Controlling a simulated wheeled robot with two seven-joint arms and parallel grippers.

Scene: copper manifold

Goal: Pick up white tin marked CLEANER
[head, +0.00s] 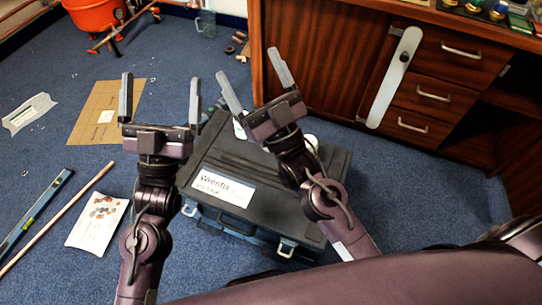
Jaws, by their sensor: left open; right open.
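No marking CLEANER can be read in the head view. A small white shape (240,129) shows at the far side of the dark case, partly hidden by my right gripper. Another white bit (312,143) shows just right of that gripper's wrist. I cannot tell whether either is the tin. My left gripper (161,90) is open and empty, its fingers pointing away over the carpet left of the case. My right gripper (249,66) is open, with nothing seen between its fingers, and its arm covers part of the case.
The dark case (328,172) labelled Wrenfix lies on blue carpet. A wooden desk (325,60) with drawers stands behind it.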

